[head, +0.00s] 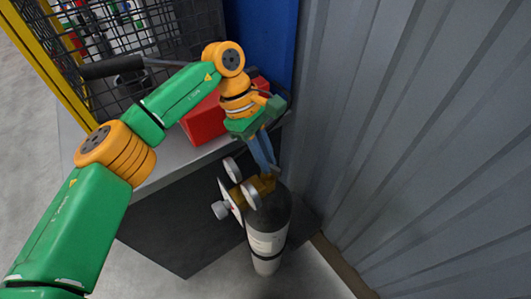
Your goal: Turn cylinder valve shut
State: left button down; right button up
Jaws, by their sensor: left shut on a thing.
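A gas cylinder (267,240) with a dark shoulder and a pale body stands upright on the floor by the grey wall. A brass valve (266,183) sits on its top, with round gauges (251,196) and a regulator on its left side. My left gripper (270,170) reaches down from above with its fingers at the top of the valve. It is shut on the valve's top part, which the fingertips mostly hide. My right gripper is not in view.
A red box (207,119) sits on a grey bench (165,168) left of the cylinder. A black mesh cage (180,30) with a yellow post stands behind. A corrugated wall (400,130) closes off the right side. Bare floor shows at lower left.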

pick_arm(q)
jog(key=shift+d+r+m+g+y+p, duration=0.15)
jog(key=shift+m+p, duration=0.15)
jog(key=shift+m, duration=0.3)
jog(key=shift+a+m+g+y+p, duration=0.15)
jog(key=shift+m+p, duration=0.15)
jog(key=shift+m, duration=0.3)
jog(key=shift+d+f+m+g, duration=0.1)
jog(key=shift+f+m+g, duration=0.15)
jog(key=shift+m, duration=0.65)
jog(key=shift+y, duration=0.3)
jog(key=c, duration=0.9)
grip_release()
jog(key=shift+r, duration=0.1)
